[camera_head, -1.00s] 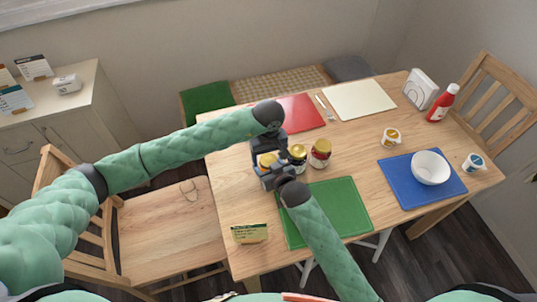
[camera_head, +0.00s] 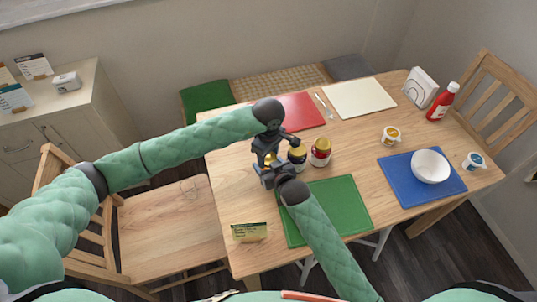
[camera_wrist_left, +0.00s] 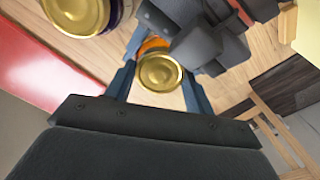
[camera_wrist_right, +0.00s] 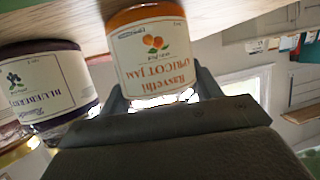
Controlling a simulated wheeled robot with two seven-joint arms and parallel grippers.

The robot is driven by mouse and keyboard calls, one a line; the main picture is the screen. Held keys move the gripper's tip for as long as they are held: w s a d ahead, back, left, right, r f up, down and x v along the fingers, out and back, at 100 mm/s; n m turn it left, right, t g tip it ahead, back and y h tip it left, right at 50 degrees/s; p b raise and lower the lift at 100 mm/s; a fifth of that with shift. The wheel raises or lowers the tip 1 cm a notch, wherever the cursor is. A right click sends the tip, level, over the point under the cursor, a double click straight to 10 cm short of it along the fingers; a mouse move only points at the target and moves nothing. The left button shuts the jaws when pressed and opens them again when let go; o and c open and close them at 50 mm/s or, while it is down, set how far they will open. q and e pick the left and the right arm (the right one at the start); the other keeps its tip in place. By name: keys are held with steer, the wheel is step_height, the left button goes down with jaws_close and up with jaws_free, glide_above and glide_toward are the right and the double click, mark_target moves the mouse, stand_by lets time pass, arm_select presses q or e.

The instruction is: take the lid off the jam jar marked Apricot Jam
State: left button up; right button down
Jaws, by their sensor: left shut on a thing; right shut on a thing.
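The Apricot Jam jar (camera_wrist_right: 150,38) has orange contents and a white label, which reads upside down in the right wrist view. My right gripper (camera_head: 270,177) is shut around its body. The jar's round gold lid (camera_wrist_left: 160,72) sits between the fingers of my left gripper (camera_head: 268,156), which is shut on it from above. Orange shows just past the lid's edge in the left wrist view. I cannot tell whether the lid is loose. In the head view the grippers hide most of this jar.
A red mat (camera_head: 300,108) lies behind.

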arm_select(q)
steer(key=n, duration=0.3)
steer(key=shift+n, duration=0.3)
steer(key=o, duration=1.1)
steer(key=shift+c, duration=0.2)
steer(key=shift+s, duration=0.1)
steer(key=shift+r, duration=0.1)
